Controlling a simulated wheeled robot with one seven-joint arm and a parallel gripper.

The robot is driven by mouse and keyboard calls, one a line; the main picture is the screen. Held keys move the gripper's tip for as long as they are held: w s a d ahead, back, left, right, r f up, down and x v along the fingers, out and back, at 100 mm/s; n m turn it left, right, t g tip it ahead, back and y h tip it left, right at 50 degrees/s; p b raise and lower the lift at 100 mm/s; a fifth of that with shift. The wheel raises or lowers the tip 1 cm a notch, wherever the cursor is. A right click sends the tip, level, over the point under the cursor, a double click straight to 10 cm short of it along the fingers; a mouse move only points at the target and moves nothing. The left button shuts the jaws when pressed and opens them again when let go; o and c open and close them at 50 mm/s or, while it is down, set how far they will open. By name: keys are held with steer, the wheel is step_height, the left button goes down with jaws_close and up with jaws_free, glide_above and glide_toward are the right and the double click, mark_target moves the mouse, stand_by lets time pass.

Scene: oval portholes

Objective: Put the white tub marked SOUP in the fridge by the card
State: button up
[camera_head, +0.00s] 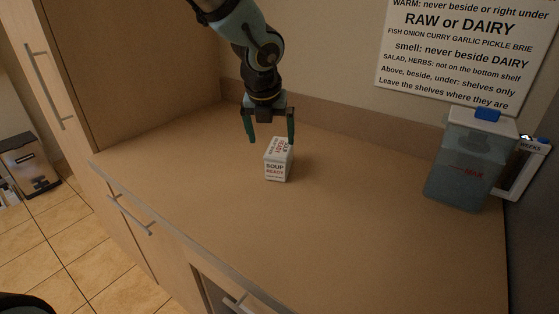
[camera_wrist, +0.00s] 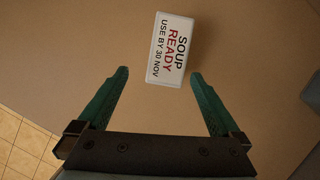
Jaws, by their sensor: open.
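The white tub (camera_head: 278,161) marked SOUP and READY stands on the wooden counter. The wrist view shows the lid of the same tub (camera_wrist: 170,50), which reads SOUP READY USE BY 30 NOV. My gripper (camera_head: 270,138) is open and empty above and just behind the tub in the head view. In the wrist view the fingertips (camera_wrist: 160,74) are apart, and the tub lies mostly beyond them, nearer the right finger. The card (camera_head: 455,47) on the back wall carries large text including RAW or DAIRY and smell: never beside DAIRY. No fridge interior shows.
A water jug-like container (camera_head: 465,160) with a blue cap and a MAX mark stands at the right of the counter (camera_head: 340,230). A white-framed item (camera_head: 524,168) marked WEEKS is beside it. The counter around the tub is clear. A bin (camera_head: 27,165) stands on the tiled floor at left.

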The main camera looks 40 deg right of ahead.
mark_target(279, 151)
steer(key=shift+m, duration=0.6)
steer(key=d+f, duration=0.1)
steer(key=f, duration=0.2)
steer(key=d+f, duration=0.1)
steer(key=shift+d+f, duration=0.15)
steer(key=shift+d, duration=0.15)
steer(key=shift+w+x, duration=0.1)
steer(key=shift+x, duration=1.4)
steer(key=shift+w+x, duration=0.15)
steer(key=shift+x, duration=1.35)
steer(key=shift+c, duration=0.2)
jaws_close()
